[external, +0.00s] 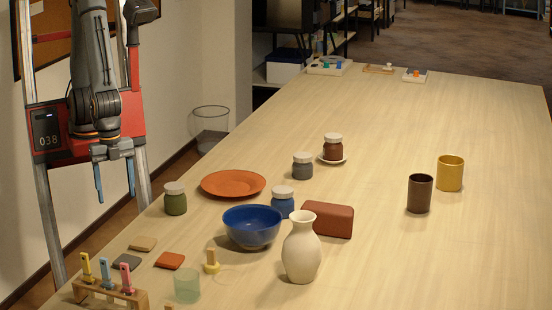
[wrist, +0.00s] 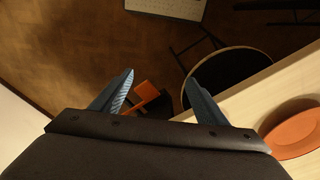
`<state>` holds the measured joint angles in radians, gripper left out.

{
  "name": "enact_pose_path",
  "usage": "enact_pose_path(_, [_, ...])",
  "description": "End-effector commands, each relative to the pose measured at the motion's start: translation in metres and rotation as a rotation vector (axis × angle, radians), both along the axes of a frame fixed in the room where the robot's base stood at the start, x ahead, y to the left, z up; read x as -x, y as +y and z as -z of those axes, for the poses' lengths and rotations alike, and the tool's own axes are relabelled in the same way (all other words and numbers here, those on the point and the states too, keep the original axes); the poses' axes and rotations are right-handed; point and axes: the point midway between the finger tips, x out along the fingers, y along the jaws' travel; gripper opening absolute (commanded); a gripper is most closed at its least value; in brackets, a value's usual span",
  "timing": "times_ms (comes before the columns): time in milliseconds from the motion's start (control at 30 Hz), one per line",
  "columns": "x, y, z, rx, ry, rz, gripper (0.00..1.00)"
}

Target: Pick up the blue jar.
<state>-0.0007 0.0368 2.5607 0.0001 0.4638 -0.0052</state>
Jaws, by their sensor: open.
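The blue jar (external: 283,202) has a pale lid and stands on the table between the blue bowl and the red-brown block. The bowl hides part of its lower left side. A grey-blue jar (external: 303,166) with a similar lid stands just behind it. My gripper (external: 115,187) hangs off the table's left edge, far to the left of the blue jar, with its two blue fingers apart and nothing between them. In the wrist view my gripper (wrist: 160,90) is open above the floor; the blue jar does not show there.
A blue bowl (external: 253,239), a red-brown block (external: 335,219) and a cream vase (external: 301,250) crowd the blue jar. An orange plate (external: 233,193), also in the wrist view (wrist: 294,138), and a green jar (external: 175,198) lie nearer my arm.

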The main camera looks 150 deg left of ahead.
Motion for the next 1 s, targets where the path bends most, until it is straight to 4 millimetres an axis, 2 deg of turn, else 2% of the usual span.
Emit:
enact_pose_path(467, [0.000,0.000,0.000,0.000,0.000,0.001,0.68])
enact_pose_path(533, [0.000,0.000,0.000,0.000,0.000,0.001,0.71])
enact_pose_path(800, [0.000,0.000,-0.001,0.000,0.000,0.001,0.71])
enact_pose_path(867, [-0.001,0.000,-0.005,0.000,-0.002,0.001,0.71])
enact_pose_path(1000, [-0.002,0.000,-0.031,0.000,-0.009,0.001,0.71])
